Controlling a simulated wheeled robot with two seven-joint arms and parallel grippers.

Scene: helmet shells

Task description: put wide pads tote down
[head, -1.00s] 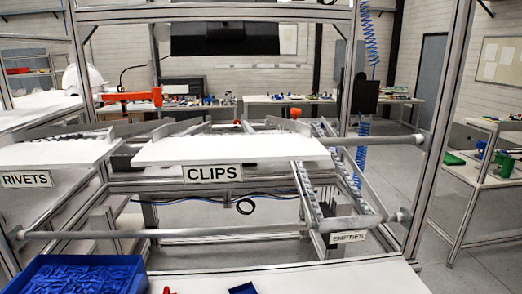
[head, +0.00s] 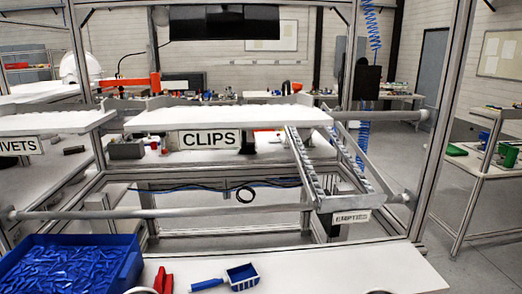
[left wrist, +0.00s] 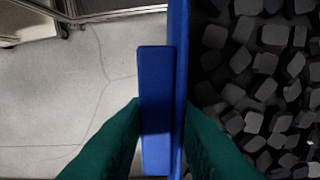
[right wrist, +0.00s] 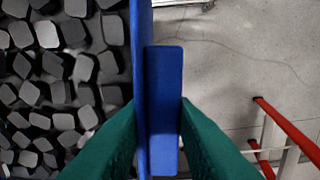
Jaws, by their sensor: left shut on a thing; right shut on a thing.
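The wide pads tote is a blue tote filled with dark grey blocky pads. In the left wrist view its blue wall (left wrist: 179,60) runs upright, with pads (left wrist: 255,80) to its right. My left gripper (left wrist: 161,108) has green fingers shut on that wall and its blue outer flap. In the right wrist view the opposite wall (right wrist: 141,35) shows, with pads (right wrist: 60,75) to its left. My right gripper (right wrist: 159,106) is shut on this wall and flap. The floor shows outside both walls. Neither gripper nor this tote shows in the head view.
A white bench (head: 330,272) lies in front, with a blue bin of blue pieces (head: 70,265), a red object (head: 163,280) and a blue scoop (head: 240,277). Behind stands a rack with a CLIPS shelf (head: 228,118) and a sloping EMPTIES lane (head: 350,215). Red rails (right wrist: 285,130) stand near the right wrist.

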